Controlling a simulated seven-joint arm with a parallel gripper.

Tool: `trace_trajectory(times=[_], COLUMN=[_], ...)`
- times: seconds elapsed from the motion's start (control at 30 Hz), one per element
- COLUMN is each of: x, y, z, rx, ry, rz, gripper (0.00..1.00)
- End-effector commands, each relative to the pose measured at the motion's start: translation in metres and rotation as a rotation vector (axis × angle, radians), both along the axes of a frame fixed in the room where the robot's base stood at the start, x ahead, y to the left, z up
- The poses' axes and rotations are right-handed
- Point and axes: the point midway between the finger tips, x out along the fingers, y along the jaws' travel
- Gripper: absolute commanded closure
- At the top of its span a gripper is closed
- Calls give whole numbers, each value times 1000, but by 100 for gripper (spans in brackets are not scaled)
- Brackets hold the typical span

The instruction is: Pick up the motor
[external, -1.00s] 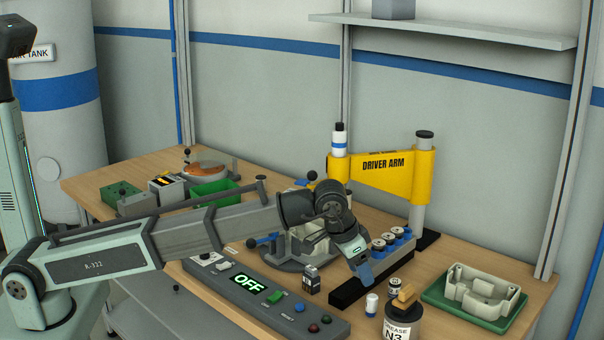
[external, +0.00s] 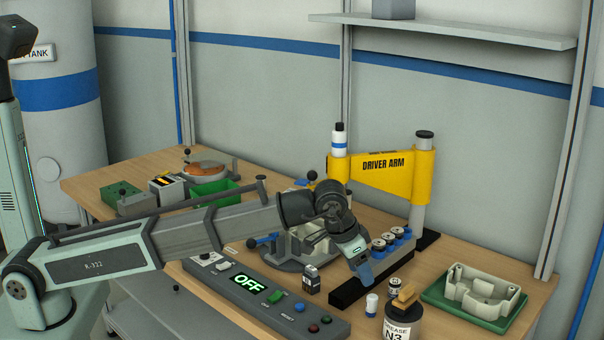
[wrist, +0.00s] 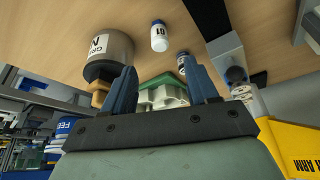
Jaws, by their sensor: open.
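Several short round parts with pale rims and dark tops (external: 379,246) sit in a row along a black and blue rack (external: 346,297); they may be motors, but I cannot tell for sure. One also shows in the wrist view (wrist: 236,76), right of my fingers. My gripper (external: 361,273) points down over the near end of the rack, hiding part of it. In the wrist view its two blue fingers (wrist: 161,86) are apart with nothing held between them. A small dark block with a white label (external: 311,279) stands left of the rack.
A grease can (external: 400,326), a small white bottle (external: 371,304) and a green tray (external: 456,307) with a cream housing (external: 484,297) stand right of my gripper. A control panel (external: 228,283) reading OFF lies left. The yellow driver arm (external: 372,174) stands behind.

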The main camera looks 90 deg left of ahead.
Motion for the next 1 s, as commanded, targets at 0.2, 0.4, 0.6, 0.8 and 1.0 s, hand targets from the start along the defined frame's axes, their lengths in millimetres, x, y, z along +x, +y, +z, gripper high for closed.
trace_trajectory(times=[0.2,0.4,0.6,0.8,1.0], x=[0,15,60,74,83], y=[0,9,41,56,63], z=[0,4,14,9,-22], rx=[0,0,-1,0,0], ry=[0,1,3,2,3], rz=[0,39,190,255,254], gripper=[37,37,37,37,37])
